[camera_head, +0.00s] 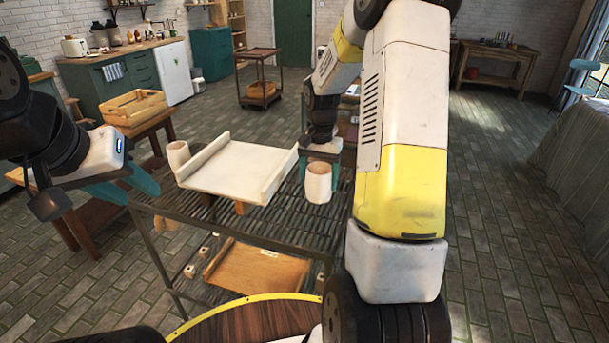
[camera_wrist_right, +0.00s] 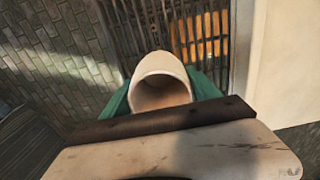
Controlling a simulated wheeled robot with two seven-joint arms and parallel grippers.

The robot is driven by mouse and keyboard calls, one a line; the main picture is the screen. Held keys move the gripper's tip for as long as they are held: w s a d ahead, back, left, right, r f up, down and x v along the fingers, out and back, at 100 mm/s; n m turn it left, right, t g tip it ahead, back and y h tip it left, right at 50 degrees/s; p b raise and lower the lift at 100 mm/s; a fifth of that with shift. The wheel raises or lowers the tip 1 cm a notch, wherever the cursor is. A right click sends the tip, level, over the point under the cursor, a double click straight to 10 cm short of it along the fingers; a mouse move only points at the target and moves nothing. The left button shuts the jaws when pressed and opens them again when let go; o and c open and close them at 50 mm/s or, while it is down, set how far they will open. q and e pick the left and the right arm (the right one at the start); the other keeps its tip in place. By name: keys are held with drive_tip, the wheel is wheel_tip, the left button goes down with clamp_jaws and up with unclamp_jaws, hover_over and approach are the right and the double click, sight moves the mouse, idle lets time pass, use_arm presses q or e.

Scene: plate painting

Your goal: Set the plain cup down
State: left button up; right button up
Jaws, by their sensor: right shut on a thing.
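A pale cup (camera_head: 318,186) is upright between the teal fingers of my right gripper (camera_head: 320,172), which is shut on it. The cup is at the right of the white board; I cannot tell whether its base touches the rack. In the right wrist view the cup (camera_wrist_right: 160,68) shows its open, empty-looking mouth, with a teal finger on each side. A second pale cup (camera_head: 178,156) stands at the board's left edge. Patterns on either cup are too small to tell. My left gripper (camera_head: 122,184) is open and empty, left of the rack.
A dark slatted rack (camera_head: 225,222) carries the white board (camera_head: 235,168) with raised side edges. A wooden tray (camera_head: 258,270) lies on its lower shelf. A round wooden top (camera_head: 250,318) is in front. A wooden crate (camera_head: 135,106) sits on a table at left.

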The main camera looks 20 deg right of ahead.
drive_tip(key=shift+w+d, duration=0.3)
drive_tip(key=shift+w, duration=0.15)
drive_tip(key=shift+w+d+f, duration=0.1)
drive_tip(key=shift+w+f, duration=0.05)
drive_tip(key=shift+f, duration=1.65)
drive_tip(key=shift+f, duration=0.1)
drive_tip(key=o, duration=1.7)
drive_tip(key=shift+f, duration=0.1)
drive_tip(key=shift+c, duration=0.2)
